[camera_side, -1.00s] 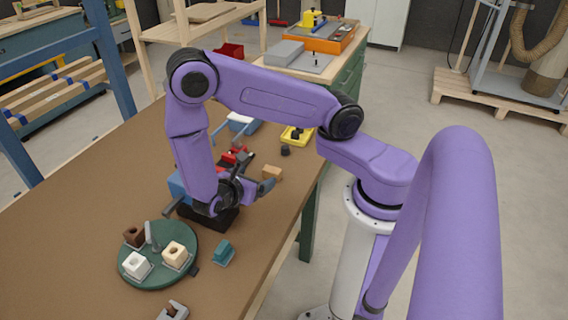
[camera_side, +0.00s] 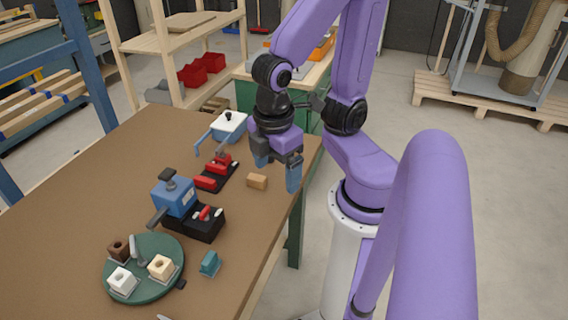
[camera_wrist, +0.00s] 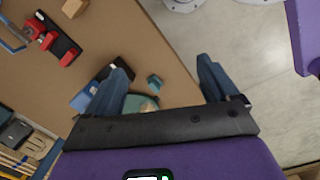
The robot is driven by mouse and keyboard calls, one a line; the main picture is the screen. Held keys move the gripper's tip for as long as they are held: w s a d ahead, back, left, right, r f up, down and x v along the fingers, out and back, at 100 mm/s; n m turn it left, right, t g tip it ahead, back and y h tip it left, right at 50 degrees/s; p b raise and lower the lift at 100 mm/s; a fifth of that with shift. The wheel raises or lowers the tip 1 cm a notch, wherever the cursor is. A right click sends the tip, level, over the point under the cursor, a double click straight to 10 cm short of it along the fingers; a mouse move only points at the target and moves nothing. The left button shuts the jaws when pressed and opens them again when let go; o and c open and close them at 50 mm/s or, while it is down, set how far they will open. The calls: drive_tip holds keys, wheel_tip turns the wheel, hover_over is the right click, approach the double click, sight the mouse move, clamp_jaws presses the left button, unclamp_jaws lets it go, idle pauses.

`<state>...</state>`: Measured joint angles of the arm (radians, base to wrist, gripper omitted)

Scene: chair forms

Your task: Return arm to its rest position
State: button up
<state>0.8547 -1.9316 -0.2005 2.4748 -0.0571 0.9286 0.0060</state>
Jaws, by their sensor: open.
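My arm is purple and folded up over the right edge of the brown table (camera_side: 90,200). My gripper (camera_side: 277,178) hangs above that edge with its blue fingers apart.
A green round turntable (camera_side: 150,290) holds several small blocks. A blue vise-like device (camera_side: 174,196), a red clamp on a dark base (camera_side: 217,172), a white-blue box (camera_side: 229,127) and a teal block (camera_side: 209,263) stand on the table.

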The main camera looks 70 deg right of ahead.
drive_tip(key=shift+s+a+r+y, duration=0.1)
drive_tip(key=shift+s+r+y, duration=0.5)
drive_tip(key=shift+s, duration=0.25)
drive_tip(key=shift+w, duration=0.1)
drive_tip(key=w+d+f+n, duration=0.1)
drive_tip(key=w+d, duration=0.1)
drive_tip(key=w, duration=0.7)
drive_tip(key=w+d+f+n, duration=0.2)
drive_tip(key=w+d, duration=0.1)
drive_tip(key=w, duration=0.6)
drive_tip(key=n, duration=0.2)
hover_over(256, 177)
wheel_tip(256, 177, down, 4)
drive_tip(key=shift+f, duration=8.45)
